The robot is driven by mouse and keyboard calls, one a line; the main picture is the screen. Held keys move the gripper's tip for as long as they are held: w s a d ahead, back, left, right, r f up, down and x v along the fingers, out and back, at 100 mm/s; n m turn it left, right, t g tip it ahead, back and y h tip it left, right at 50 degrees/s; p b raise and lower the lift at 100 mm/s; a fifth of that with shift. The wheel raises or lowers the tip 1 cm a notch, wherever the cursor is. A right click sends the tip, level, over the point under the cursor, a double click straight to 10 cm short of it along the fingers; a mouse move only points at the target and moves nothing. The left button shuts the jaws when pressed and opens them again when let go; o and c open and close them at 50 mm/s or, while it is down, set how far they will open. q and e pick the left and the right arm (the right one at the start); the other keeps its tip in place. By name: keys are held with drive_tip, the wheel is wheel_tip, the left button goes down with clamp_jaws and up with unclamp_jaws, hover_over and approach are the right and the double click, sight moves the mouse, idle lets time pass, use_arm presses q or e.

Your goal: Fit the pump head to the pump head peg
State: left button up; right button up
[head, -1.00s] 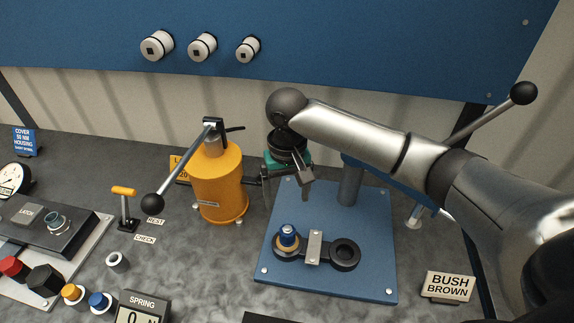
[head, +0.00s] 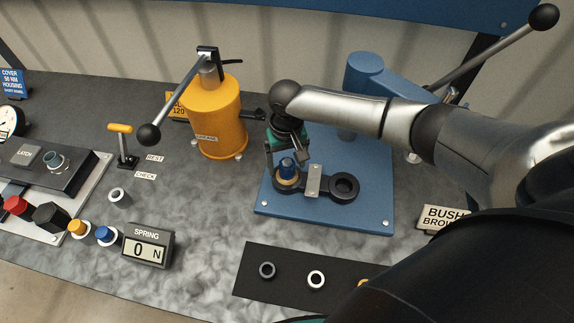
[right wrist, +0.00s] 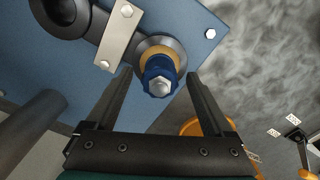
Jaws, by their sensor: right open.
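A blue ribbed piece with a bright hex tip (right wrist: 158,80) stands upright in a tan ring (right wrist: 157,50) at one end of a dark two-ring holder (head: 318,186). It also shows in the head view (head: 287,164). No label says which part is the pump head or its peg. My right gripper (head: 286,158) points down over the blue piece. In the right wrist view its open fingers (right wrist: 160,78) lie on either side of the blue piece, with gaps on both sides. My left gripper is not in view.
The holder, with a metal strap (head: 314,180) across its middle, sits on a blue plate (head: 373,217). Its other ring (head: 344,187) is empty. A yellow pump (head: 217,120) with a lever stands left. A black mat (head: 290,289) with rings lies in front. A blue post (head: 367,75) rises behind.

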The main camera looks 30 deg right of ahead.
drive_tip(key=shift+f, duration=0.6)
clamp_jaws()
idle(0.9)
